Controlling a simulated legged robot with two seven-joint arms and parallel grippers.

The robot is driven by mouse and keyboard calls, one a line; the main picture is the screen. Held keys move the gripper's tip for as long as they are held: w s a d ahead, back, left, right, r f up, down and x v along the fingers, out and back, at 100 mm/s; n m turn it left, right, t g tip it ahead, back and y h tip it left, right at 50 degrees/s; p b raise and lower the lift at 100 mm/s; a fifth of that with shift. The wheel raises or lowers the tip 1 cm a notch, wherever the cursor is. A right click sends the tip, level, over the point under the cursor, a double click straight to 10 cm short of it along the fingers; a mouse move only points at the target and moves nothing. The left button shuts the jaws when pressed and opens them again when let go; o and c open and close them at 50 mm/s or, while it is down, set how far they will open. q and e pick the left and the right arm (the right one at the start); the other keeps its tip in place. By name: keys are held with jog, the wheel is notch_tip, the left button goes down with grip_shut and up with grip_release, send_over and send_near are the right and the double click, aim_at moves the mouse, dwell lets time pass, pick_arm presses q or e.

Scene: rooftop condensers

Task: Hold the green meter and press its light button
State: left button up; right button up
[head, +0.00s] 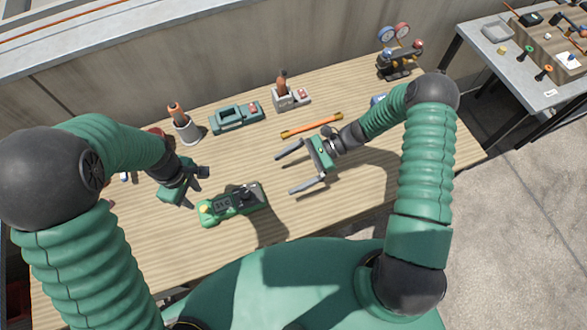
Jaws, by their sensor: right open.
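The green meter (218,212) lies on the wooden bench in front of my body. It has a dark face, a dark knob toward its right end and a yellow button (204,209) at its left end. Which control is the light button I cannot tell for sure.
Along the back of the bench (350,190) stand a screwdriver holder (187,132), a teal case (236,119), a grey holder (290,98) and a gauge set (396,60). A grey side table (520,75) stands at right.

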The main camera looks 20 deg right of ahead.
aim_at(251, 193)
jog(key=x, duration=0.3)
jog(key=shift+a+r, duration=0.1)
jog(key=shift+a, duration=0.3)
jog(key=x, duration=0.4)
jog(key=f+x, duration=0.1)
jog(key=x, duration=0.3)
jog(key=shift+s+d, duration=0.1)
jog(key=shift+d, duration=0.05)
jog(key=x, duration=0.4)
jog(key=shift+a, duration=0.85)
jog(key=shift+d, duration=0.25)
jog(key=shift+c, duration=0.3)
jog(key=shift+d, duration=0.4)
jog(key=c, duration=0.7)
pick_arm(q)
jog(key=shift+a, duration=0.1)
pick_arm(e)
jog(key=shift+a, duration=0.3)
jog(key=c, duration=0.7)
pick_arm(q)
jog(key=shift+c, duration=0.2)
pick_arm(e)
jog(key=c, duration=0.5)
pick_arm(q)
grip_shut()
